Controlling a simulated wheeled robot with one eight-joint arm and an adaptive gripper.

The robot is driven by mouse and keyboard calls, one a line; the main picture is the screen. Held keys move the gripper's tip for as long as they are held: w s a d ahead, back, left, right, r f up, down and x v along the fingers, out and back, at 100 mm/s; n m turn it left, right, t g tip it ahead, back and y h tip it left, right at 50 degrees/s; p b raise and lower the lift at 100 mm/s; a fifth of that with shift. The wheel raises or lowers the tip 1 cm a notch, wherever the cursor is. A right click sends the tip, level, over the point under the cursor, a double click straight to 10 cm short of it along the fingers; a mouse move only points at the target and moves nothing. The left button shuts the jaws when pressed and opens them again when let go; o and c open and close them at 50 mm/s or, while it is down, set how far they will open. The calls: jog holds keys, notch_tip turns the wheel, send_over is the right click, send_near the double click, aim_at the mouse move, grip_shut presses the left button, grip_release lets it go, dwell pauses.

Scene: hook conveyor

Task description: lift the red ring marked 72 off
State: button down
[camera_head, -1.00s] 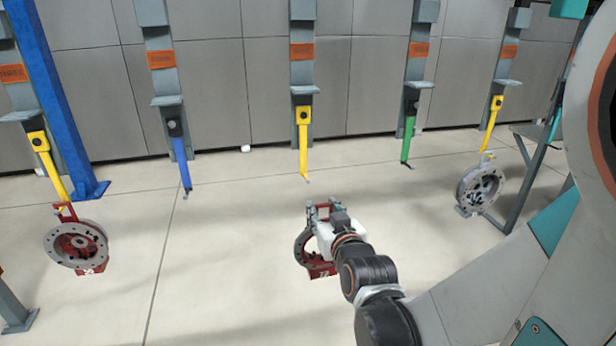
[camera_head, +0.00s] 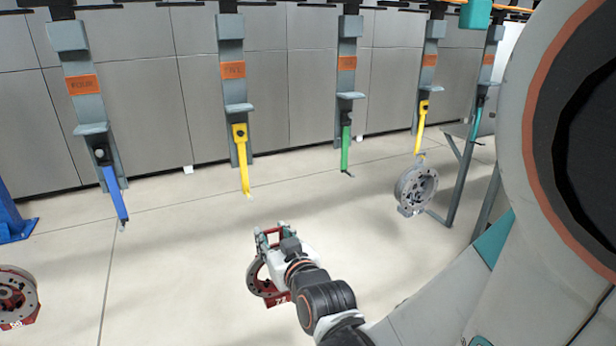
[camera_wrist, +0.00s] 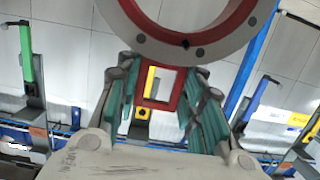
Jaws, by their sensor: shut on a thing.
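My gripper (camera_head: 270,236) is shut on the square red handle of a ring, which hangs below it clear of the floor. The ring (camera_head: 257,281) is red with a grey bolted face and has a red tag (camera_head: 281,299) at its bottom; the marking is too small to read surely. In the wrist view the handle (camera_wrist: 144,101) sits between my two fingers, and the ring (camera_wrist: 190,50) shows at the top, partly cut off. A yellow hook (camera_head: 243,165) hangs empty beyond my gripper.
A blue hook (camera_head: 115,192) and a green hook (camera_head: 345,150) hang empty on either side. A grey ring (camera_head: 415,188) hangs from a yellow hook (camera_head: 422,115) at the right. Another red ring (camera_head: 14,296) is at the lower left edge. Open floor surrounds my gripper.

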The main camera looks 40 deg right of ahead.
jog(key=shift+f+v, duration=0.15)
jog(key=shift+v, duration=0.75)
jog(key=shift+f+v, duration=0.2)
jog(key=shift+v, duration=0.65)
jog(key=shift+s, duration=0.2)
